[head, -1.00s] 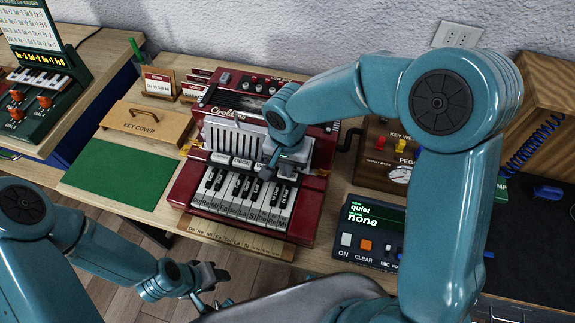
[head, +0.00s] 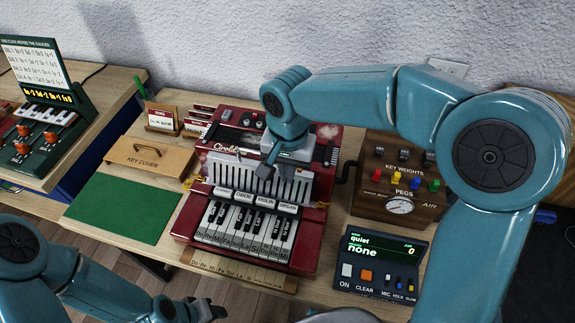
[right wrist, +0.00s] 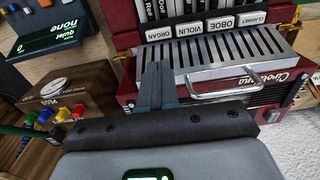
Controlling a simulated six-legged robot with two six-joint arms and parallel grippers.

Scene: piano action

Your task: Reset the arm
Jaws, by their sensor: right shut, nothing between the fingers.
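The red piano unit (head: 308,243) stands on the wooden bench with its white and black keys (head: 243,231) uncovered. Above them are the OBOE, VIOLIN and ORGAN tabs and a silver slotted panel (head: 290,188). My right gripper (head: 268,168) hangs over this panel and holds nothing. In the right wrist view its fingers (right wrist: 156,84) are together, in front of the slotted panel (right wrist: 230,65) and beside its wire handle (right wrist: 225,87). Whether they touch the panel is unclear. My left gripper (head: 208,310) is low at the bottom edge, partly cut off, its jaws unclear.
The key cover (head: 150,158) and green mat (head: 120,207) lie left of the piano. A wooden box with coloured pegs (head: 390,190) and a console (head: 380,262) reading "quiet" and "none" stand right. A dark green gauge device (head: 45,120) stands far left.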

